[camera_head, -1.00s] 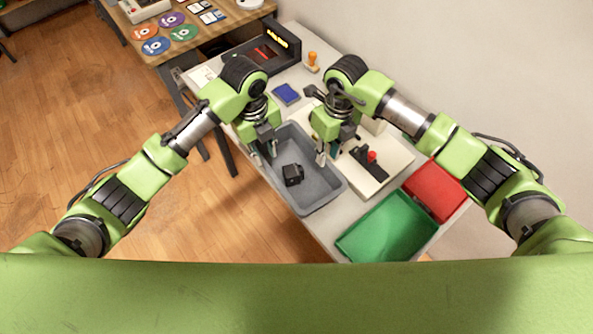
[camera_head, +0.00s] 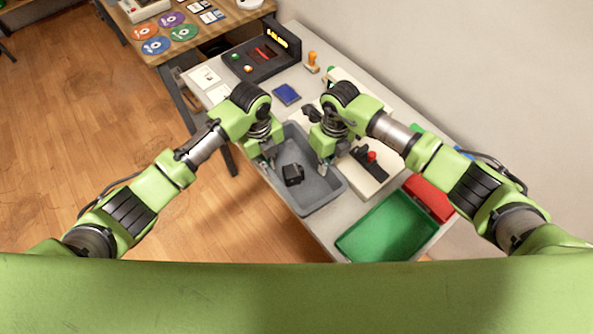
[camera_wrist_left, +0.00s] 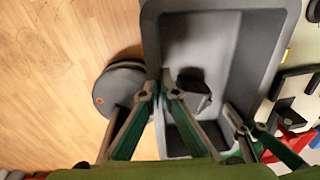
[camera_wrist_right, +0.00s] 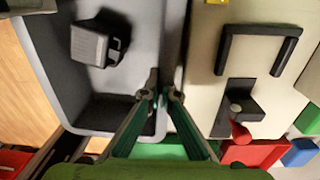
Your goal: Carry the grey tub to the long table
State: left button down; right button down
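The grey tub (camera_head: 318,201) stands on the narrow light-topped table, with a small black box (camera_head: 293,174) inside it. My left gripper (camera_head: 269,162) is at the tub's left wall; in the left wrist view its fingertips (camera_wrist_left: 161,92) are close together on either side of the rim. My right gripper (camera_head: 323,166) is at the opposite wall; in the right wrist view its fingertips (camera_wrist_right: 163,92) also pinch that rim. Both look shut on the tub, which rests level. A wooden table (camera_head: 188,47) at the upper left carries coloured discs.
A green tray (camera_head: 388,228) and a red bin (camera_head: 429,197) stand close to the tub's right. A cream board with a black handle and red knob (camera_head: 371,156) is beside the right wall. A black console (camera_head: 262,55), a blue pad (camera_head: 286,94) and a stamp (camera_head: 312,62) lie beyond.

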pick_arm(q)
jog(key=shift+r, duration=0.15)
pick_arm(e)
jog(key=shift+r, duration=0.15)
